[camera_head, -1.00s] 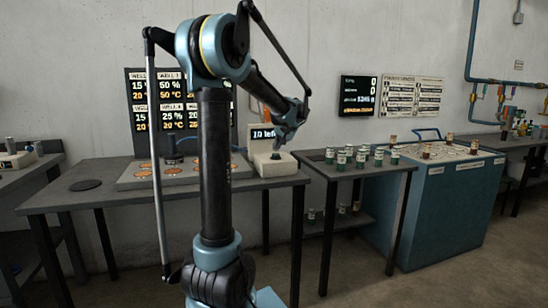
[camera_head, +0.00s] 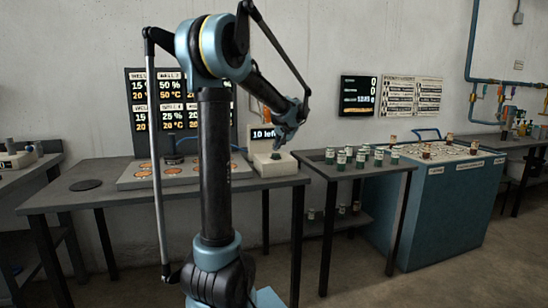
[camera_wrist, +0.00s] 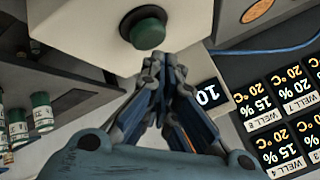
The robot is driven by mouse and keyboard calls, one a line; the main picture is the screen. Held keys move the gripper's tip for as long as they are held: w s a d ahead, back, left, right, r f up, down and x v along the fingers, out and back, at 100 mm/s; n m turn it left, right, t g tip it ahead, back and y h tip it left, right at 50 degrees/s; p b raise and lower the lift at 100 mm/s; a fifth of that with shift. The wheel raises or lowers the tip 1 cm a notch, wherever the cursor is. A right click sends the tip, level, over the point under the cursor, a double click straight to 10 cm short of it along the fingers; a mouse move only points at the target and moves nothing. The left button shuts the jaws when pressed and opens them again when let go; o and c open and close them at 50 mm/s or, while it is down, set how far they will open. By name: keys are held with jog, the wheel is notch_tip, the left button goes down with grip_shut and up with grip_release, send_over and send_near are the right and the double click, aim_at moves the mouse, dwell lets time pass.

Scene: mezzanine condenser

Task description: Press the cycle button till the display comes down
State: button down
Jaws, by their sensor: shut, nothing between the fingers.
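The cycle button is a dark green round cap (camera_wrist: 148,33) on a cream box (camera_wrist: 90,28) in the wrist view. In the head view the cream box (camera_head: 272,168) stands at the right end of the left table. A small black display (camera_head: 264,134) behind the box reads "10 left"; its "10" shows in the wrist view (camera_wrist: 207,96). My gripper (camera_wrist: 166,60) is shut and empty, its tips close beside the button in the wrist picture; contact cannot be told. In the head view my gripper (camera_head: 280,146) is just above the button.
A plate with orange-ringed wells (camera_head: 150,178) lies left of the box. A black board of well readings (camera_head: 143,95) stands behind. Green-labelled vials (camera_head: 360,160) stand on the table to the right, beside a blue cabinet (camera_head: 450,210). A wall screen (camera_head: 357,96) hangs above.

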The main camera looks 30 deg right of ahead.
jog(key=shift+f, duration=0.15)
jog(key=shift+s+f, duration=0.1)
jog(key=shift+f, duration=0.15)
jog(key=shift+f, duration=0.55)
dwell(1.1)
jog(key=shift+r, duration=1)
jog(key=shift+r, duration=0.1)
jog(key=shift+r, duration=2.4)
